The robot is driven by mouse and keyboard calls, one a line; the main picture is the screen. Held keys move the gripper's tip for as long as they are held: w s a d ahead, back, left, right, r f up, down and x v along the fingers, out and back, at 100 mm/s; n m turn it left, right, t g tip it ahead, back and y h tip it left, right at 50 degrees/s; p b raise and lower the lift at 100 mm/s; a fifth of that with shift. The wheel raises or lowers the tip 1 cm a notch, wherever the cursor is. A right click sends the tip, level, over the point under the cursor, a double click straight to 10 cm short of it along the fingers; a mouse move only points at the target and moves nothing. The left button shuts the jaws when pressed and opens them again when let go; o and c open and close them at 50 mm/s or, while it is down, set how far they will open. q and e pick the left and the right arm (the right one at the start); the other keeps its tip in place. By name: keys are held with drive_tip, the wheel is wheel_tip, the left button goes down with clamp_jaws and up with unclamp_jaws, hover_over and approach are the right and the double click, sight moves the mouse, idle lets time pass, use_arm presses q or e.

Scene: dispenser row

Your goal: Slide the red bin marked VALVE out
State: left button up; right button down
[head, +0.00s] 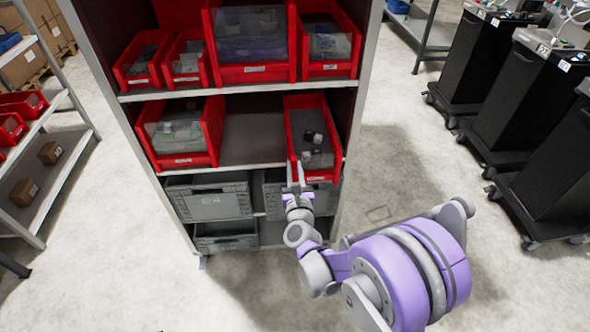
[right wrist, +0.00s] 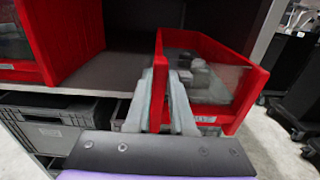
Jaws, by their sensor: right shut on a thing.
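A red open-front bin (head: 336,150) stands at the right end of the middle shelf, with small dark and pale parts inside. Its front sticks out past the shelf edge. A white label (right wrist: 204,119) shows on its front in the right wrist view, too small to read, so I cannot confirm VALVE. My right gripper (head: 297,178) is at the bin's front left corner. In the right wrist view its fingers (right wrist: 165,100) straddle the bin's red left wall (right wrist: 159,75) and are shut on it. My left gripper is not in view.
Another red bin (head: 215,125) stands at the left of the same shelf (head: 252,140), with bare shelf between. More red bins (head: 250,72) fill the shelf above. Grey crates (head: 210,202) sit below. Black carts (head: 535,95) stand right; open floor (head: 405,175) lies between.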

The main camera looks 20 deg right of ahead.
drive_tip(key=c, duration=0.7)
unclamp_jaws()
drive_tip(key=v, duration=1.1)
drive_tip(key=shift+w, duration=0.1)
